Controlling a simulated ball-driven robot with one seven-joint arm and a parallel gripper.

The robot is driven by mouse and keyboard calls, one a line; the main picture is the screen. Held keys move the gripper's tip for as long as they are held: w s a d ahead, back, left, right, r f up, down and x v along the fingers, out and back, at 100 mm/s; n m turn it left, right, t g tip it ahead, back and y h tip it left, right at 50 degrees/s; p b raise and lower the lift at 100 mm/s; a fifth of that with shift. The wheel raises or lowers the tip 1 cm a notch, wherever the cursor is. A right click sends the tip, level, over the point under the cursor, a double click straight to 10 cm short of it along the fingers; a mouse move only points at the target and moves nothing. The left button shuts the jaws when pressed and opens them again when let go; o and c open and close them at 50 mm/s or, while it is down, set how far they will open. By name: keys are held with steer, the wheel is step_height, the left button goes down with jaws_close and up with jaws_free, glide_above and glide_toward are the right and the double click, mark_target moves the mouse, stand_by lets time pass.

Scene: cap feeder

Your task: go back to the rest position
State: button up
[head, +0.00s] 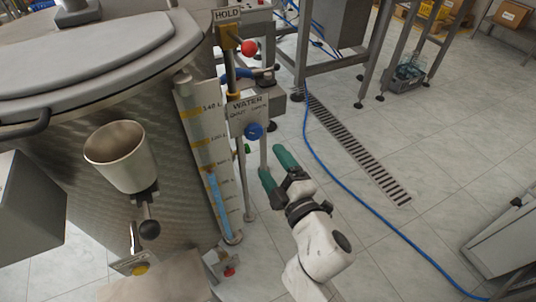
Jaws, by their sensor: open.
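My gripper (277,170) is in the middle of the head view, at the end of my white arm. Its two green fingers are apart with nothing between them. It is open and empty, above the tiled floor. The fingers point up and left in the picture, towards the blue round knob (254,131) under the WATER sign (247,105). The gripper looks a little below and right of the knob. I cannot tell the depth between them.
A large steel tank (75,150) with a metal cup (118,157) fills the left. A level gauge (209,150) stands beside my gripper. A red ball knob (249,48) is above. A blue hose (350,188) and drain grate (355,150) cross the floor.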

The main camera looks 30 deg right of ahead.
steer(key=s+d+f+m+g+h, duration=0.4)
steer(key=s+d+f+m+g, duration=0.4)
steer(key=d+f, duration=0.25)
steer(key=s+a+f+m+g+y, duration=0.1)
steer(key=s+f+m+g+y, duration=0.25)
steer(key=s, duration=0.65)
steer(key=s+a+f+m+g, duration=0.1)
steer(key=s+f+m+g, duration=0.1)
steer(key=s+f+g, duration=0.5)
step_height(320, 180, up, 22)
steer(key=s+t+p, duration=0.1)
steer(key=s+p, duration=0.1)
steer(key=p, duration=1.6)
steer(key=shift+p, duration=0.3)
steer(key=shift+a+t, duration=0.1)
steer(key=shift+t, duration=0.15)
